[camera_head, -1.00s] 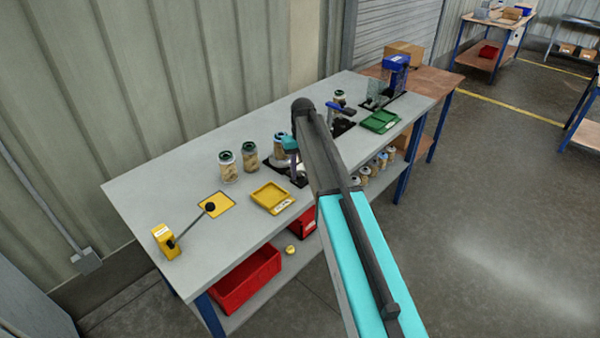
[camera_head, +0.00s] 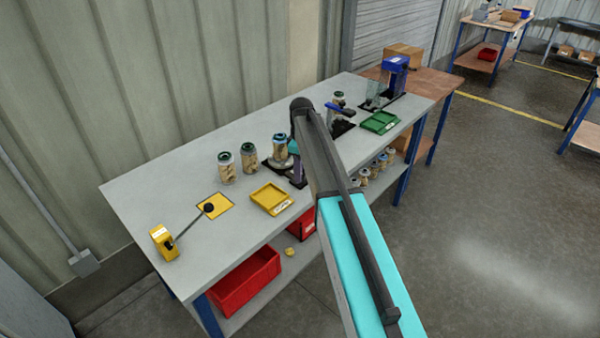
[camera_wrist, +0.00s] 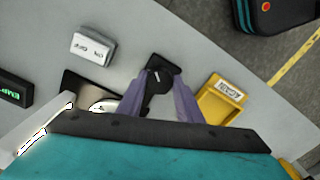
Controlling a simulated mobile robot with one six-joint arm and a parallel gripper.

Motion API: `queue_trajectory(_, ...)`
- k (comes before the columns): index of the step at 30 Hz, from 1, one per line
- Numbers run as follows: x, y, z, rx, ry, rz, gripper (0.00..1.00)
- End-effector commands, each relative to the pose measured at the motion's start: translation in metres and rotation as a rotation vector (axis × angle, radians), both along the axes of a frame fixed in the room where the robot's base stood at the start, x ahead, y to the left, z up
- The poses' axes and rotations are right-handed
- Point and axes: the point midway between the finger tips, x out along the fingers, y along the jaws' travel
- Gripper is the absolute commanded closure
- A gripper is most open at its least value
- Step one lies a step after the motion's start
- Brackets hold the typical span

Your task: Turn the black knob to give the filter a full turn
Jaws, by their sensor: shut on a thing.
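The black knob (camera_wrist: 158,76) has a white mark and sits between the purple fingers of my gripper (camera_wrist: 163,84) in the wrist view. My gripper is shut on it. In the head view my gripper (camera_head: 297,168) is low at the black base plate (camera_head: 272,170), and my arm hides the knob. In the wrist view a pale, shiny part (camera_wrist: 102,105) shows on a dark plate, partly hidden by my gripper body.
Two more cartridges (camera_head: 228,168) stand left of the plate. A yellow tray (camera_head: 266,197) lies near the front edge, and a yellow box with a ball-ended lever (camera_head: 164,242) is at far left. A white ON/OFF box (camera_wrist: 93,47) and a black display (camera_wrist: 13,92) are near the knob.

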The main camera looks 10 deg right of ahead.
Motion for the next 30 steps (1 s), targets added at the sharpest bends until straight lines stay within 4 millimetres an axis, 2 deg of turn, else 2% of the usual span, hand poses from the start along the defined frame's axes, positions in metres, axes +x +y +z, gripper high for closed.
queue_trajectory(18, -0.0024, 0.0011, -0.0020, 0.002, 0.010, 0.540, 0.90)
queue_trajectory(30, -0.0023, 0.0017, -0.0020, 0.002, 0.010, 0.712, 0.90)
